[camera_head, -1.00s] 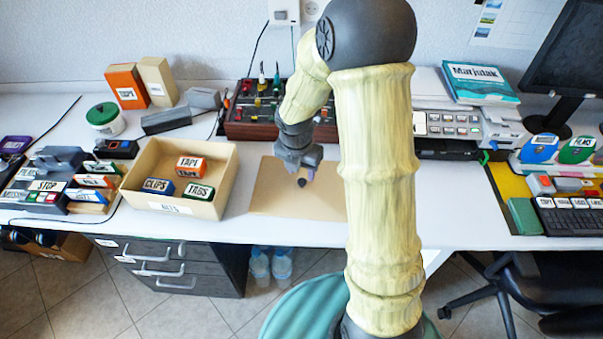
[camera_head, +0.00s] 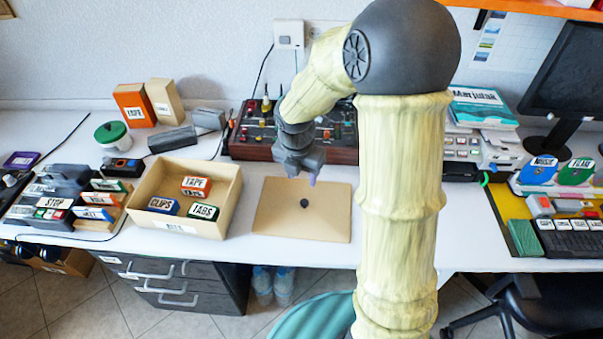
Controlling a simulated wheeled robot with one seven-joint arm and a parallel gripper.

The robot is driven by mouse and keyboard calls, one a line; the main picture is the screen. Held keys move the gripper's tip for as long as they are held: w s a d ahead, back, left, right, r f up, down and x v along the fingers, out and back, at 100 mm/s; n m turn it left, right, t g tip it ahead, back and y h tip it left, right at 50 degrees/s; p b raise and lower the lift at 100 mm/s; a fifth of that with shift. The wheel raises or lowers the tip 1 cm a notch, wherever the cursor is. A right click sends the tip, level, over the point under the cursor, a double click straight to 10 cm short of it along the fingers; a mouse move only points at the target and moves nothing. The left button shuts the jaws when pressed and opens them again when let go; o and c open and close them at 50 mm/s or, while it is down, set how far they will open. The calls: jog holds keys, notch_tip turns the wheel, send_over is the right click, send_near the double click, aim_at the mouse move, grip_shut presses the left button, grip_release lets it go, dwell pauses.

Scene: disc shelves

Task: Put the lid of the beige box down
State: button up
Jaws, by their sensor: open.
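The beige box (camera_head: 222,231) stands open on the table, left of centre. It holds an orange TAPE box (camera_head: 196,187), a blue CLIPS box (camera_head: 163,205) and a green TABS box (camera_head: 203,212). The beige lid (camera_head: 275,222) lies flat on the table to the right of the box, apart from it. A dark round knob (camera_head: 304,203) is on the lid's middle. My gripper (camera_head: 313,178) is above the lid, just up and back from the knob, open and empty. Its fingers are small and partly hidden in this view.
A control panel with coloured knobs (camera_head: 250,138) stands behind the lid. A jar with a green top (camera_head: 112,135) and upright boxes (camera_head: 133,104) are at the back left. A printer (camera_head: 497,150) is right of my arm. White table shows around the lid.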

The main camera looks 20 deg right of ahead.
jog(key=s+r+m, duration=0.1)
jog(key=s+m, duration=0.5)
jog(key=m, duration=0.8)
jog(key=s+d+r+m+t+y, duration=0.1)
jog(key=s+m, duration=0.5)
jog(key=m, duration=0.8)
jog(key=shift+s+d, duration=0.15)
jog(key=shift+s, duration=0.25)
jog(key=shift+r, duration=0.1)
jog(key=w+p+v, duration=0.3)
jog(key=p+v, duration=1.1)
jog(key=shift+r, duration=0.35)
